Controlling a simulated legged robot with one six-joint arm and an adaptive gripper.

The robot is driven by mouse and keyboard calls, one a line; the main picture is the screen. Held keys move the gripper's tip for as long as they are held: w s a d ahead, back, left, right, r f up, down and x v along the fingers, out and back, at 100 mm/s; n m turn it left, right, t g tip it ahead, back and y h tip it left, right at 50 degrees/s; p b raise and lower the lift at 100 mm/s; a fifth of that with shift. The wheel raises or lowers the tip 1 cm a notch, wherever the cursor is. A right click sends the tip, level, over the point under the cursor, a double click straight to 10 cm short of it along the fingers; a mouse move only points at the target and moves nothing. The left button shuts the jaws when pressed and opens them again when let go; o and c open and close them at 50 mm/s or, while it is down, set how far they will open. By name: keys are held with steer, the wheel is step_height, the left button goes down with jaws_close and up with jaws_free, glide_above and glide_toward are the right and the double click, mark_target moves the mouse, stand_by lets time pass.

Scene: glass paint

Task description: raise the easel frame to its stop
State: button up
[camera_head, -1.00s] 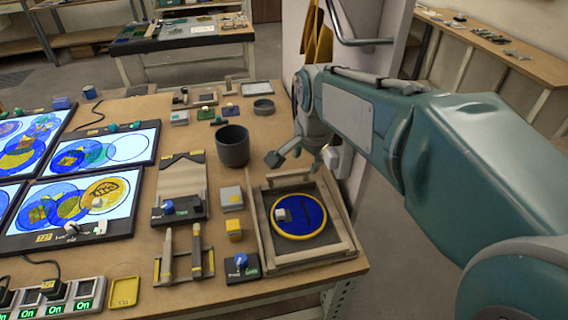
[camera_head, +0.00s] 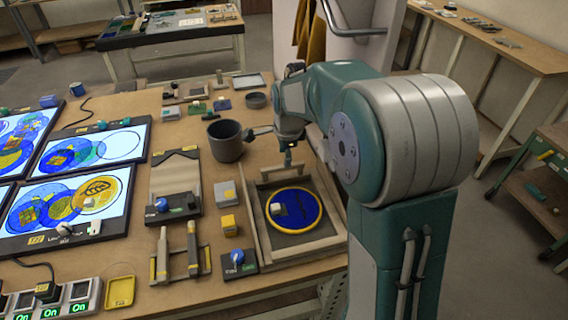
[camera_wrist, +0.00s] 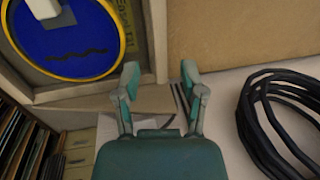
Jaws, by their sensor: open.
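The easel frame (camera_head: 312,249) is a pale wooden frame lying about flat at the table's front right. It holds a dark panel with a round blue disc (camera_head: 304,212) rimmed in yellow. Part of the frame and disc also shows at the upper left of the wrist view, with a pale block on the disc (camera_wrist: 72,55). My gripper (camera_head: 268,150) is open and empty, above the table just beyond the frame's far rail. In the wrist view my two fingers (camera_wrist: 161,88) are spread beside the frame, with nothing between them. I cannot tell whether a finger touches the frame.
A dark grey cup (camera_head: 226,142) stands close left of my gripper. A blue-knobbed box (camera_head: 238,262), a yellow block (camera_head: 228,224) and a grey block (camera_head: 225,193) line the frame's left side. A coiled black cable (camera_wrist: 285,125) lies right in the wrist view.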

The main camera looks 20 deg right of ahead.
steer(key=shift+w+f, duration=0.25)
steer(key=shift+f, duration=0.85)
steer(key=shift+w+f, duration=0.2)
steer(key=shift+f, duration=0.9)
jaws_close()
